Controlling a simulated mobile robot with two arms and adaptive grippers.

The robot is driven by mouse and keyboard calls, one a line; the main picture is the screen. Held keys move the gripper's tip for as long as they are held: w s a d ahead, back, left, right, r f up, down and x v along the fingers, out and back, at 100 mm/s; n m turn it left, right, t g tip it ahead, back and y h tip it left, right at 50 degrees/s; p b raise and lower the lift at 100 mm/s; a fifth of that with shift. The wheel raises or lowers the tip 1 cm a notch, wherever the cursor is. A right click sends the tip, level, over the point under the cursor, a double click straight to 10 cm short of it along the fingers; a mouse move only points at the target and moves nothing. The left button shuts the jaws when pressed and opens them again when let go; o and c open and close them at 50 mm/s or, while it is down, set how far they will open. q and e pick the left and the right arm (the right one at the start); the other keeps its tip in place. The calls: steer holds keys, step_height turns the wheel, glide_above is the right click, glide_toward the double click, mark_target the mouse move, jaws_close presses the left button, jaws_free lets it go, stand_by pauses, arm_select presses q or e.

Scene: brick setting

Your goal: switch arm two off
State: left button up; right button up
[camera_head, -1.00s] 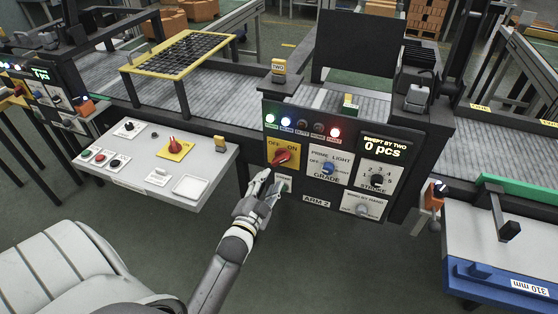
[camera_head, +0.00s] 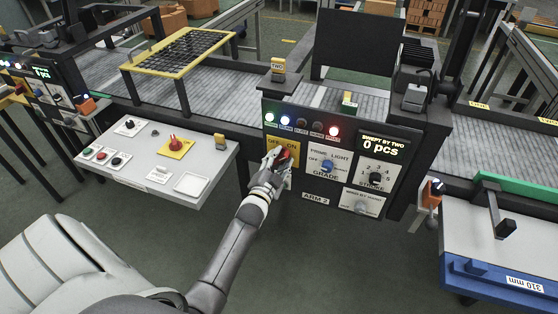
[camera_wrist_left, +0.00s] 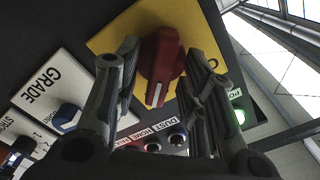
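The arm 2 panel carries a red rotary switch (camera_wrist_left: 161,66) on a yellow plate (camera_head: 293,148) marked OFF and ON. My left gripper (camera_head: 277,160) is at this switch and hides most of it in the head view. In the left wrist view, the open fingers (camera_wrist_left: 166,75) stand on either side of the red knob, with gaps visible. The knob's white mark points toward the lamp row in that view. My right gripper is not in view.
Beside the switch is the blue GRADE knob (camera_head: 327,166), with the black STROKE knob (camera_head: 375,178) farther right. A grey side console (camera_head: 140,180) with another red switch (camera_head: 174,143) stands left. The conveyor (camera_head: 225,100) runs behind.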

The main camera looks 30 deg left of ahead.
arm_select(q)
jaws_close()
steer(key=n, duration=0.4)
steer(key=shift+n, duration=0.4)
steer(key=n, duration=0.4)
steer(key=shift+a+n+p, duration=0.1)
steer(key=shift+n+p, duration=0.2)
steer(key=n, duration=0.4)
steer(key=shift+a, duration=0.1)
steer(key=shift+n+b, duration=0.45)
steer(key=shift+n, duration=1.95)
steer(key=shift+o, duration=0.3)
jaws_free()
